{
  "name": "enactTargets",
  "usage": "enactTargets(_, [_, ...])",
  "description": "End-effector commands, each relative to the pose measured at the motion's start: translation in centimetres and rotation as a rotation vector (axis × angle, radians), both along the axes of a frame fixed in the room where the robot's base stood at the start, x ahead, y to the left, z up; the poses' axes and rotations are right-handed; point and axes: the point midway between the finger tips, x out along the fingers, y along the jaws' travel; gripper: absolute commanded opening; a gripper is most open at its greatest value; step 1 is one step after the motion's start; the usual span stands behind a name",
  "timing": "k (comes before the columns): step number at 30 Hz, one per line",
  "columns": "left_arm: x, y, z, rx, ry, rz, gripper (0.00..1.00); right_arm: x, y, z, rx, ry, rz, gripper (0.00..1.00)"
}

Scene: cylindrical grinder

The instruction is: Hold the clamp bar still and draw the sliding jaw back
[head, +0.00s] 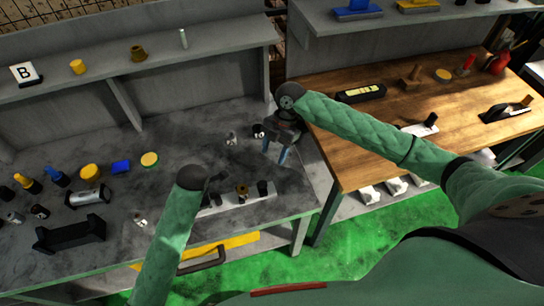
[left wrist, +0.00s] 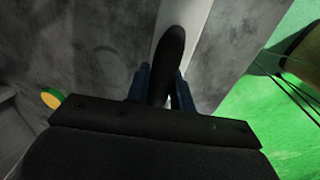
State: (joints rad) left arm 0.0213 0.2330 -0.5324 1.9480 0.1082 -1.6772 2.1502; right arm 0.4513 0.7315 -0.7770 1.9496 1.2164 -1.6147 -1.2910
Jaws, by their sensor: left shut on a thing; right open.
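A pale grey bar (head: 232,204), which looks like the clamp bar, lies near the front edge of the grey bench. A brownish part (head: 242,191) and a black upright part (head: 262,188) stand on it; I cannot tell which is the sliding jaw. My left gripper (left wrist: 163,78) is shut on a black rounded handle (left wrist: 172,50), with the pale bar (left wrist: 190,30) behind it in the left wrist view. My right gripper (head: 276,153) is open and empty, pointing down above the bench behind the bar's right end.
A wooden bench (head: 350,135) stands at right, past a gap. A shelf (head: 130,75) runs behind. The bench middle is fairly clear.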

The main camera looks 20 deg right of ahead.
Motion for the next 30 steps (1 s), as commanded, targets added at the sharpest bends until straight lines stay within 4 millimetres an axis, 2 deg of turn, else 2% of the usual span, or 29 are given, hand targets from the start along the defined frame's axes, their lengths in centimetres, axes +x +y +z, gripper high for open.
enactTargets(10, [-0.1,-0.1,0.0,-0.002,0.001,-0.001,0.00,0.0,0.0,0.1,0.000,0.000,0.000,0.52])
enactTargets(11, [-0.1,-0.1,0.0,-0.002,0.001,-0.001,0.25,0.0,0.0,0.1,0.000,0.000,0.000,0.52])
enactTargets(14, [-0.1,-0.1,0.0,-0.001,0.001,-0.001,0.45,0.0,0.0,0.1,0.000,0.000,0.000,0.52])
enactTargets(15, [0.0,-0.1,0.0,-0.001,0.001,-0.001,0.48,0.0,0.0,0.1,0.000,0.000,0.000,0.52])
enactTargets(25, [-0.1,-0.1,0.2,-0.001,0.000,0.000,0.48,0.0,0.0,0.1,0.000,0.000,0.000,0.52])
enactTargets(30, [-0.4,-0.1,2.0,-0.002,-0.002,0.000,0.48,0.0,0.0,0.1,0.000,0.000,0.000,0.52])
